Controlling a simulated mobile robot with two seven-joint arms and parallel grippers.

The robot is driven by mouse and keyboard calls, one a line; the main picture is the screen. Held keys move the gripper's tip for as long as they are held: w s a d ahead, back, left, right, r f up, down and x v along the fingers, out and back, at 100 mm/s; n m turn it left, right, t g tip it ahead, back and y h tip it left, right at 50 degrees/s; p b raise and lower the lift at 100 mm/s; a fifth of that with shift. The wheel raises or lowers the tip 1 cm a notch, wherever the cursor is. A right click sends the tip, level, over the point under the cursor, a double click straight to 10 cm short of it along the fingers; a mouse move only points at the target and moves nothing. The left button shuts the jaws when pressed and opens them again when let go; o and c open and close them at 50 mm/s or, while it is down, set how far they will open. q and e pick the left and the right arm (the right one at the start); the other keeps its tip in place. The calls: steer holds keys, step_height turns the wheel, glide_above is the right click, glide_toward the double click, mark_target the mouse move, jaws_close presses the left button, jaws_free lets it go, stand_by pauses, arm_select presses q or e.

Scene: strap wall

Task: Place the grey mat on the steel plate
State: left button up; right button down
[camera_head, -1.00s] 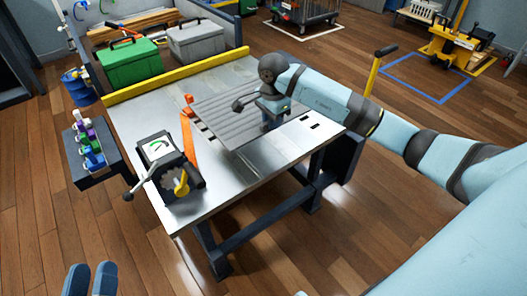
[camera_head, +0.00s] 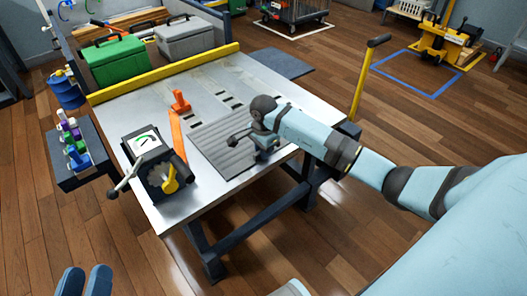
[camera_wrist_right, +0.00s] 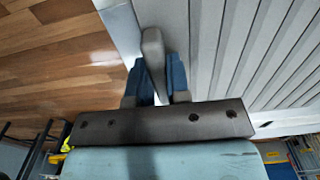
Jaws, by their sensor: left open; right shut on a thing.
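The grey mat (camera_head: 222,147) is ribbed and lies level over the front part of the steel plate (camera_head: 205,197), the bright top of the workbench. I cannot tell whether it rests flat or hovers slightly. My right gripper (camera_head: 264,153) is shut at the mat's right side. In the right wrist view the ribbed mat (camera_wrist_right: 235,45) fills the upper right, and my right gripper (camera_wrist_right: 153,80) closes on a grey piece at its edge. The arm hides the mat's right corner. My left gripper (camera_head: 83,281) is open and empty at the bottom left, away from the bench.
A gauge box with a crank (camera_head: 152,160) and an orange strap (camera_head: 178,130) stand left of the mat. A yellow rail (camera_head: 165,73) edges the back, with green (camera_head: 115,60) and grey (camera_head: 184,38) toolboxes behind.

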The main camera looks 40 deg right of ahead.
steer(key=shift+f, duration=0.1)
steer(key=c, duration=1.1)
jaws_free()
arm_select(q)
steer(key=shift+r, duration=0.1)
steer(key=shift+n+t, duration=0.3)
steer(key=shift+t, duration=0.6)
steer(key=r+p, duration=0.2)
steer(key=r, duration=0.1)
steer(key=r+p, duration=0.1)
steer(key=p, duration=0.1)
steer(key=shift+s+a+r, duration=0.15)
steer(key=shift+a+r, duration=0.05)
steer(key=shift+a, duration=0.15)
arm_select(e)
step_height(320, 180, up, 12)
steer(key=shift+r, duration=0.2)
